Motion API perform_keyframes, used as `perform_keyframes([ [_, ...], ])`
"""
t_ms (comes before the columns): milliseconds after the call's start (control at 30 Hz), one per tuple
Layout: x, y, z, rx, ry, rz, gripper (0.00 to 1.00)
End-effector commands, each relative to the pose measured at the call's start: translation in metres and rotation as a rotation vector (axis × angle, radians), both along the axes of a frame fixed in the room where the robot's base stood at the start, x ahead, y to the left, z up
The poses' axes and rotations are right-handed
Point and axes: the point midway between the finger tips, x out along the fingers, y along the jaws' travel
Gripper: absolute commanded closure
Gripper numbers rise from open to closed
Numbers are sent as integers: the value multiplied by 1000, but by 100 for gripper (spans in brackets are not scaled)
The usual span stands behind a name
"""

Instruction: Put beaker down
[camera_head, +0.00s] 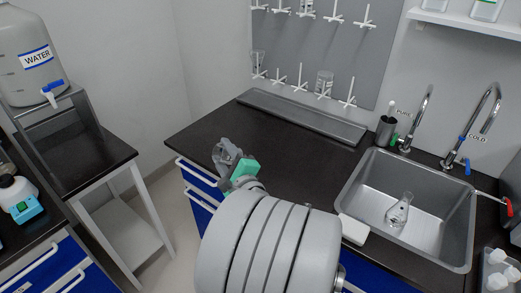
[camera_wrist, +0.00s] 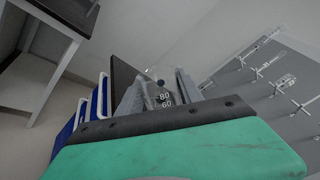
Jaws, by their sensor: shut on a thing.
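My gripper (camera_head: 226,155) is over the left front part of the black counter (camera_head: 270,135), near its left edge, in the head view. In the wrist view its two grey fingers (camera_wrist: 160,88) are shut on a clear glass beaker (camera_wrist: 164,101) with marks reading 80 and 60. The beaker is mostly hidden by the fingers and the green gripper body, and it is hard to make out in the head view. I cannot tell whether its base touches the counter.
The middle of the counter is clear. A metal sink (camera_head: 425,225) with a glass flask (camera_head: 399,211) in it is at the right. A grey trough (camera_head: 300,115) runs along the back below a pegboard (camera_head: 330,55) with glassware. A side table (camera_head: 100,160) stands left across a gap.

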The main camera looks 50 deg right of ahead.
Motion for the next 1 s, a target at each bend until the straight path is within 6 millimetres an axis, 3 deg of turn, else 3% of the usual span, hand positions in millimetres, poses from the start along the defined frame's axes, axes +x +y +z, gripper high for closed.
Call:
perform_keyframes([
  [100,-28,-41,-1,325,-132,-91,93],
  [300,-89,-105,2,756,-381,-235,93],
  [400,-115,-125,4,848,-459,-284,93],
  [533,-132,-138,5,900,-508,-315,93],
  [667,-120,-151,-5,913,-512,-313,93],
  [867,-78,-190,-30,911,-510,-312,93],
  [1000,-55,-213,-62,913,-511,-315,93],
])
